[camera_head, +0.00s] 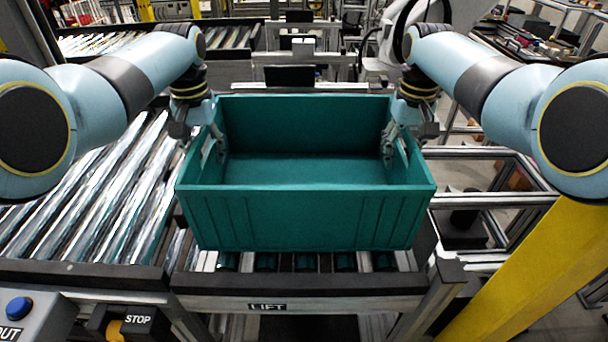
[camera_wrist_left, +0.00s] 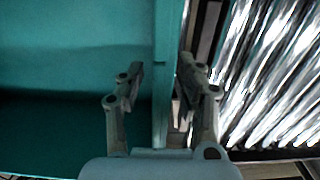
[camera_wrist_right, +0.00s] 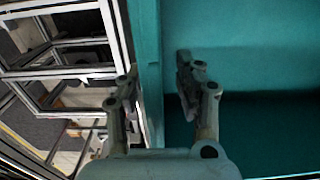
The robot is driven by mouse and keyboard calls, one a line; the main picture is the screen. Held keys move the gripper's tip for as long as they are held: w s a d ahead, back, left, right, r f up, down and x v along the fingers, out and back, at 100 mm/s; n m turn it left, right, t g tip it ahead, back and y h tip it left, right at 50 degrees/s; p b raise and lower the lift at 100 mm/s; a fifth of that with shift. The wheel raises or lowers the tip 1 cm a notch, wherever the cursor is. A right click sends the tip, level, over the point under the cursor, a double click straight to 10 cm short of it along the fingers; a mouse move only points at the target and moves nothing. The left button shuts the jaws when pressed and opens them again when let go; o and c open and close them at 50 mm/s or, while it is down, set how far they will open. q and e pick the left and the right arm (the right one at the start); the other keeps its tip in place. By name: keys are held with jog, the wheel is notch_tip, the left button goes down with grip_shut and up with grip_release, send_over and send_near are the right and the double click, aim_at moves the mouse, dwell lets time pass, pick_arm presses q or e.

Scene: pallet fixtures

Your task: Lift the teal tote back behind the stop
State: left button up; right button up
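The teal tote (camera_head: 305,220) is an open, empty box, upright over the short roller section marked LIFT. I cannot tell whether it rests fully on the rollers. A dark front bar (camera_head: 300,283) crosses the near end of these rollers, nearer to me than the tote. My left gripper (camera_head: 203,145) straddles the tote's left side wall, and in the left wrist view its open fingers (camera_wrist_left: 160,80) stand either side of the wall. My right gripper (camera_head: 402,145) straddles the right side wall; in the right wrist view its fingers (camera_wrist_right: 157,85) are also apart, with a gap on the inner side.
A wide roller conveyor (camera_head: 90,200) lies left of the tote. A yellow post (camera_head: 535,270) and metal frames (camera_head: 490,200) stand on the right.

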pick_arm(q)
jog(key=shift+f, duration=0.45)
pick_arm(e)
jog(key=shift+f, duration=0.45)
pick_arm(q)
jog(key=shift+d, duration=0.1)
pick_arm(e)
jog(key=shift+d, duration=0.1)
pick_arm(q)
jog(key=shift+s, duration=0.1)
pick_arm(e)
jog(key=shift+s, duration=0.1)
pick_arm(q)
jog(key=c, duration=0.4)
pick_arm(e)
jog(key=c, duration=0.4)
pick_arm(q)
grip_shut()
pick_arm(e)
grip_shut()
pick_arm(q)
jog(key=shift+r, duration=0.1)
